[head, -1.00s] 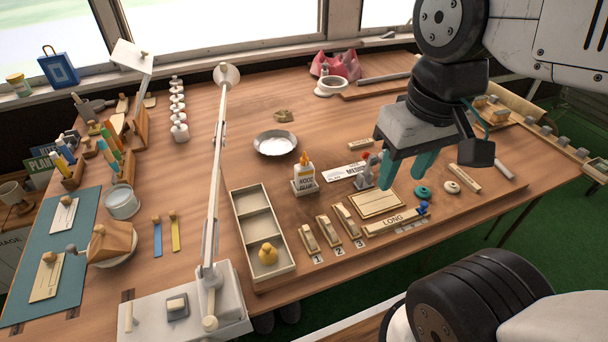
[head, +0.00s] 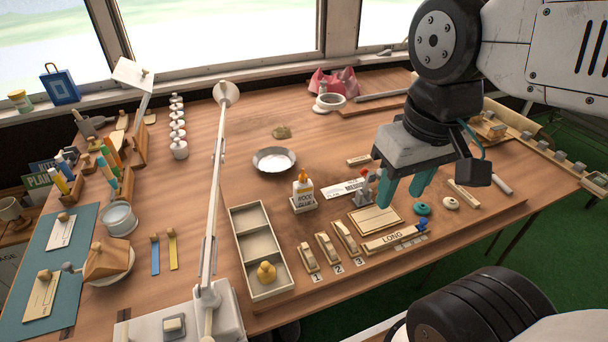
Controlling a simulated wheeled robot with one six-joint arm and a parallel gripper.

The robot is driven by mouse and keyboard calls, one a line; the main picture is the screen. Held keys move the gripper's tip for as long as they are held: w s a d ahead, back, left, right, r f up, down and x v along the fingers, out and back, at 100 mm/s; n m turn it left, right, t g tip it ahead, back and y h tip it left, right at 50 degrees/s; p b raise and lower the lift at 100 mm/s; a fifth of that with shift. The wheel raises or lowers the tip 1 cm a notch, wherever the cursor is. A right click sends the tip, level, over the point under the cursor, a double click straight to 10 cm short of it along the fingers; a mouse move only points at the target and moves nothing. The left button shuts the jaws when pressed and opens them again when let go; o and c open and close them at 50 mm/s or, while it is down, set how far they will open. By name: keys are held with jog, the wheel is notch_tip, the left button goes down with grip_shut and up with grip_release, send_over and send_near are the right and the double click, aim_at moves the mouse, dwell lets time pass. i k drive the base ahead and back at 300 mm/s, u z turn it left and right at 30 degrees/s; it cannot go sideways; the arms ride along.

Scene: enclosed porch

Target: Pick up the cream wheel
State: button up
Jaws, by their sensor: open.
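The cream wheel (head: 451,203) is a small round disc with a darker centre, lying flat on the table at the right. A teal wheel (head: 422,209) of like size lies just left of it. My gripper (head: 402,190) hangs above the table with its two teal fingers apart, pointing down. It is open and empty. In the picture its fingers show up and left of both wheels, and the cream wheel is not between them. The height of the fingers above the table is hard to tell.
A wooden block (head: 464,192) lies right of the cream wheel. A wooden plate (head: 374,219) and a grey clamp-like piece (head: 363,196) are left. The table's front right edge is close.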

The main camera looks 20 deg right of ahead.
aim_at(450, 203)
jog(key=u, duration=1.15)
jog(key=k, duration=0.9)
jog(key=z, duration=1.2)
